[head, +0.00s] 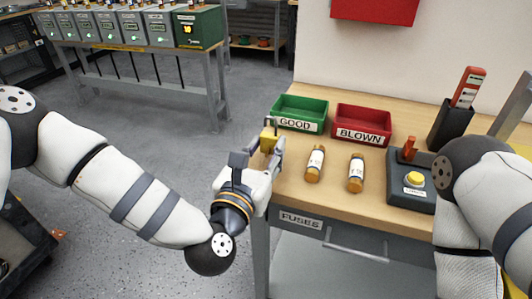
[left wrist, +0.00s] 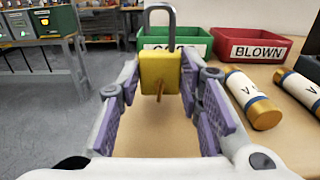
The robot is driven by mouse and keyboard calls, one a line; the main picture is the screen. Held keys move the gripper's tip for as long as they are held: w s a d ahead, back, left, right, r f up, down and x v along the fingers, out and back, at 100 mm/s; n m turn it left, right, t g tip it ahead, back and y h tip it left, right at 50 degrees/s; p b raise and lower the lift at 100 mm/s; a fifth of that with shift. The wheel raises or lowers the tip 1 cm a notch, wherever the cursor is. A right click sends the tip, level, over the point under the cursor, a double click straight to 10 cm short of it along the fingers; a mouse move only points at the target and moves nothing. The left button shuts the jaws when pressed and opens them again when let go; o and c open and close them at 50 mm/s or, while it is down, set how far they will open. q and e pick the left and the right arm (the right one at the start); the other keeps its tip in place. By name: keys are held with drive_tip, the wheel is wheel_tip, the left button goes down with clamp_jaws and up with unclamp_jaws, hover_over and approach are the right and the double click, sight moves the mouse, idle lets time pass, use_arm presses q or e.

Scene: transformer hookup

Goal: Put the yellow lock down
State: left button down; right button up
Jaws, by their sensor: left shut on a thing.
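The yellow lock (head: 268,139) is held upright between the fingertips of my left gripper (head: 266,150), at the left edge of the wooden bench. In the left wrist view the lock (left wrist: 160,72) has its grey shackle on top, and a small brownish piece sticks out of its near face. The fingers of my left gripper (left wrist: 160,80) are on either side of it. I cannot tell whether the lock's bottom touches the bench top. My right arm shows at the right, but its gripper does not show.
A green GOOD bin (head: 300,114) and a red BLOWN bin (head: 362,126) stand behind the lock. A grey box with a yellow button (head: 408,196) is farther right. Bare wood (head: 290,195) lies near the front left.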

use_arm(q)
drive_tip(key=shift+f, duration=0.7)
drive_tip(key=c, duration=1.6)
unclamp_jaws()
drive_tip(key=shift+f, duration=0.15)
drive_tip(key=o, duration=0.5)
